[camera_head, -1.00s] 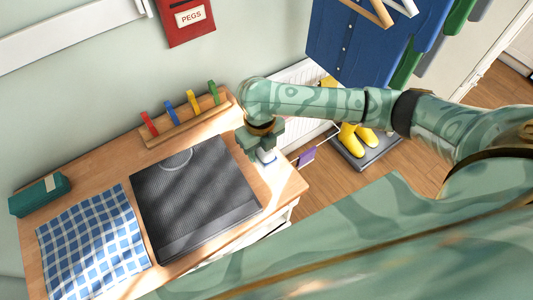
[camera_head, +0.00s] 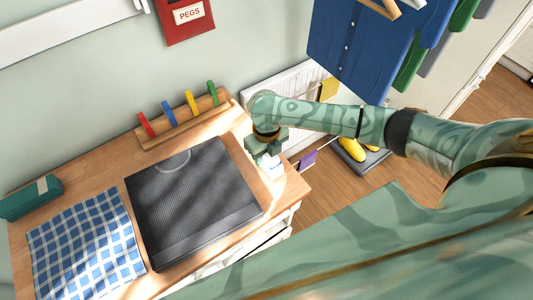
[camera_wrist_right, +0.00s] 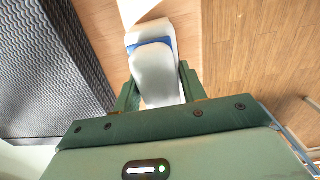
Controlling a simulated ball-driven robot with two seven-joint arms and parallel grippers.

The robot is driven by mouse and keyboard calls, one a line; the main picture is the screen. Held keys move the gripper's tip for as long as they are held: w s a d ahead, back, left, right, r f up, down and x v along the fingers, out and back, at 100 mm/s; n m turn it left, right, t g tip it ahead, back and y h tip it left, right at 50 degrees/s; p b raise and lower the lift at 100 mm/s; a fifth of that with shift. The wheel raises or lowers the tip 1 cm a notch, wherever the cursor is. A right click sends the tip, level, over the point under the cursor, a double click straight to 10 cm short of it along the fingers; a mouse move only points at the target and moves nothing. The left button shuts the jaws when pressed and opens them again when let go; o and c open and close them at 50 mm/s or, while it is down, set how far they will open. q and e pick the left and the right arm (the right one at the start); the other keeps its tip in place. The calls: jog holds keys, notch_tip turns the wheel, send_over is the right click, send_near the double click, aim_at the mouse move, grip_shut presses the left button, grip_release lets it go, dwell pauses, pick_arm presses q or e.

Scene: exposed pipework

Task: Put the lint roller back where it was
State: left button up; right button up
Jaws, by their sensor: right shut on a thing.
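The lint roller (camera_wrist_right: 153,70), a smooth white thing with a blue band, sits between the green fingers of my right gripper (camera_wrist_right: 158,84) in the right wrist view. The gripper is shut on it. In the head view my right gripper (camera_head: 266,146) is over the right end of the wooden worktop (camera_head: 291,187), beside the dark ribbed mat. Only a small pale part of the roller (camera_head: 271,164) shows below the fingers there. Whether the roller touches the worktop I cannot tell. My left gripper is not in view.
The dark ribbed mat (camera_head: 190,205) covers the middle of the worktop. A blue checked cloth (camera_head: 85,245) lies to its left, with a green case (camera_head: 30,198) behind. A wooden rack with coloured pegs (camera_head: 180,119) stands along the wall. A blue shirt (camera_head: 365,45) hangs at upper right.

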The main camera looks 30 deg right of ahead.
jog(key=o, duration=0.9)
jog(key=shift+f, duration=0.1)
jog(key=shift+o, duration=0.2)
notch_tip(320, 180, up, 12)
jog(key=p, duration=0.3)
jog(key=shift+p, duration=0.35)
